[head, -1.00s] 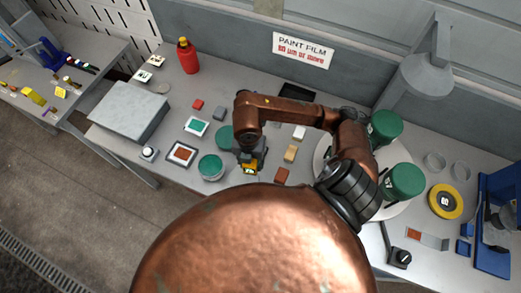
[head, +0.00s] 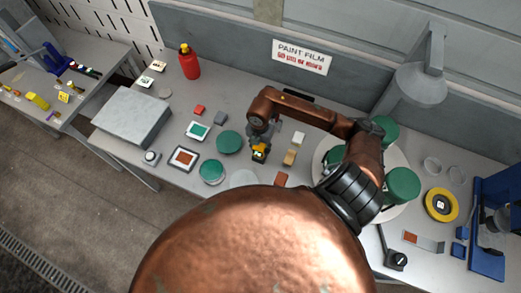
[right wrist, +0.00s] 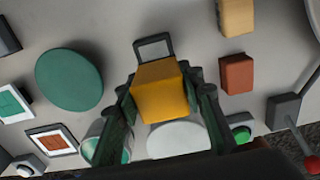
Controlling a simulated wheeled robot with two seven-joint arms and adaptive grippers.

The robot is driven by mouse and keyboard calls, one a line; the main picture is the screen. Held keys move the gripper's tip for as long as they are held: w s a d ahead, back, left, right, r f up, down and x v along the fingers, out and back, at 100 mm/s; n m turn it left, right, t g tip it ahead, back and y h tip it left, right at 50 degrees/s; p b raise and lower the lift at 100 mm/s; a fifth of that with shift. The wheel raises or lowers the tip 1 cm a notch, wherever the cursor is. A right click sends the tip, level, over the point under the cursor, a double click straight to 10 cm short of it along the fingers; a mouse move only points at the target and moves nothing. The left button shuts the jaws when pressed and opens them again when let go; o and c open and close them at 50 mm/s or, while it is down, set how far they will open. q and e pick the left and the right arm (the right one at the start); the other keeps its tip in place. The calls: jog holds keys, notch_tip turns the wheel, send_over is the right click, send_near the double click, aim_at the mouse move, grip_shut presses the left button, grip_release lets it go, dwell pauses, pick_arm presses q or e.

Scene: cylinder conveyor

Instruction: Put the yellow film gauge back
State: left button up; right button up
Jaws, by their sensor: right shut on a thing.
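The yellow film gauge (head: 260,153) is a small boxy block with a dark face. My right gripper (head: 260,142) is shut on it, pointing down over the middle of the bench. In the right wrist view the gauge (right wrist: 161,90) sits between the two dark fingers (right wrist: 165,98). A small dark-edged grey frame (right wrist: 153,47) shows just beyond the gauge; I cannot tell if it is part of it. My left gripper is not in view.
A green disc (head: 230,142) lies left of the gauge, with a green-topped jar (head: 211,171) nearer me. A tan block (head: 289,157) and a brown-red block (head: 281,179) lie to the right. Green cylinders (head: 402,185) stand on a round white plate (head: 330,152).

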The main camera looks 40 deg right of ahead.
jog(key=shift+w+d+f, duration=0.2)
jog(key=shift+d+f, duration=0.05)
jog(key=shift+f, duration=0.15)
notch_tip(320, 180, down, 3)
jog(key=shift+p, duration=0.7)
jog(key=shift+f, duration=0.3)
jog(key=o, duration=1.2)
jog(key=shift+r, duration=0.1)
jog(key=shift+w+r, duration=0.1)
jog(key=shift+r, duration=0.15)
notch_tip(320, 180, up, 12)
jog(key=shift+f+b, duration=0.15)
jog(key=shift+b, duration=1.05)
